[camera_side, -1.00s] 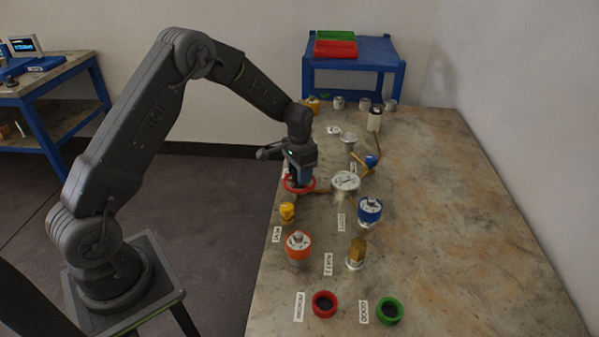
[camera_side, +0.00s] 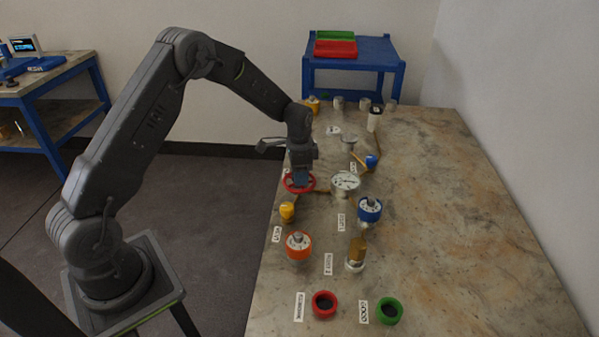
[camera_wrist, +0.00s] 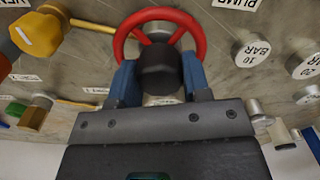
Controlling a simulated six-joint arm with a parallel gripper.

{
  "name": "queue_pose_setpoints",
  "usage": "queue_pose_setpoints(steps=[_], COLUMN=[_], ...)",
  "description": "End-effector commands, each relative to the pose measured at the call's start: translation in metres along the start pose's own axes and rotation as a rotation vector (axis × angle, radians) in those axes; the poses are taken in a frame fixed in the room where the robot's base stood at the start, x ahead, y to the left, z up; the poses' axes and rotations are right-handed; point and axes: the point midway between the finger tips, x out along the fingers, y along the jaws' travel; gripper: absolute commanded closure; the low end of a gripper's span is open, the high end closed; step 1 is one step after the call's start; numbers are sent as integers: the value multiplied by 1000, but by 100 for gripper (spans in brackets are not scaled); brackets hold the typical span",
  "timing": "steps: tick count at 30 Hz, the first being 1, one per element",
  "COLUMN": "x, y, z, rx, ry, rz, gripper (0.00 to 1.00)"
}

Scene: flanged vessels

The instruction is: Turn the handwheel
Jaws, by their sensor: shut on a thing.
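The handwheel is a red ring with spokes and a dark hub. In the side view the red handwheel (camera_side: 287,187) sits near the left edge of the table, partly hidden by my gripper (camera_side: 300,180). In the wrist view the handwheel (camera_wrist: 202,40) is directly ahead, its hub between two blue fingers. My gripper (camera_wrist: 158,78) points down at the wheel and is shut on it, a finger on each side of the dark hub.
A pressure gauge (camera_side: 345,183) stands just right of the wheel. A yellow knob (camera_side: 287,211), an orange-topped vessel (camera_side: 298,246) and a blue-topped vessel (camera_side: 369,210) stand nearer the front. The right side is clear.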

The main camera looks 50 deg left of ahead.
Motion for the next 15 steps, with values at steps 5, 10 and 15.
queue_pose_setpoints(steps=[5, 10, 15], x=[0, 0, 0], y=[1, 0, 0], z=[1, 1, 1], rx=[0, -1, -1], ry=[-4, -3, -2], rz=[3, 2, 1], gripper=[80, 42, 31])
